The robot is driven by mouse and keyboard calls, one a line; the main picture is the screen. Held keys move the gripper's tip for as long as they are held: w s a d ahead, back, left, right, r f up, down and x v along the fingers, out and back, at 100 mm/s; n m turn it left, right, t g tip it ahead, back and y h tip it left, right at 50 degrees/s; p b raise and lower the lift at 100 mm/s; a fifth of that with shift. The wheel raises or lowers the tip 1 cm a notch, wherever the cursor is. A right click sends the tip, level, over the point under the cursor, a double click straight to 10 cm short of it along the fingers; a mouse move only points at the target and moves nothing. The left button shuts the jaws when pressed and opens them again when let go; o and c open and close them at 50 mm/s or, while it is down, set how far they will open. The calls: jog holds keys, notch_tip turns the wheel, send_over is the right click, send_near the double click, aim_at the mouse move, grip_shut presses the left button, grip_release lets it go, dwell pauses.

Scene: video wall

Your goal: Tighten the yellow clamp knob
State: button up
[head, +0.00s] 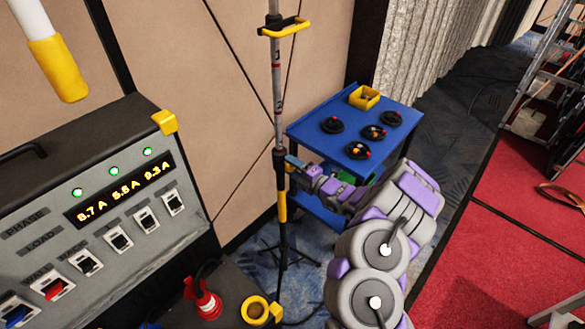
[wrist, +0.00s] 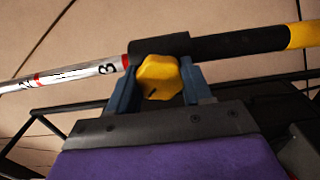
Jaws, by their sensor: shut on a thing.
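The yellow clamp knob (wrist: 158,77) sits on a black clamp collar (wrist: 205,47) around a pole. In the wrist view my gripper (wrist: 158,85) has its two blue fingers on either side of the knob, shut on it. The pole (wrist: 75,72) has a silver part with red bands and printed numbers, and a yellow section beyond the collar. In the head view the pole stands upright (head: 277,90), and my gripper (head: 290,164) reaches it from the right at the black collar. The knob is hidden there by my gripper.
A blue cart (head: 330,108) with black cable coils and a yellow bin (head: 364,97) stands behind my arm. A grey power panel (head: 90,200) with lit amber readouts is at the left. A red-carpeted platform (head: 530,225) lies at the right.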

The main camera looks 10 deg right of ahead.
jog(key=m, duration=0.4)
jog(key=shift+s+f+m, duration=0.1)
jog(key=shift+f+m, duration=0.2)
jog(key=m, duration=0.4)
jog(key=shift+m, duration=0.3)
jog(key=o, duration=1)
jog(key=shift+o, duration=0.2)
jog(key=shift+r, duration=0.2)
jog(key=shift+d, duration=0.1)
jog(key=p+v, duration=0.3)
jog(key=v, duration=1.4)
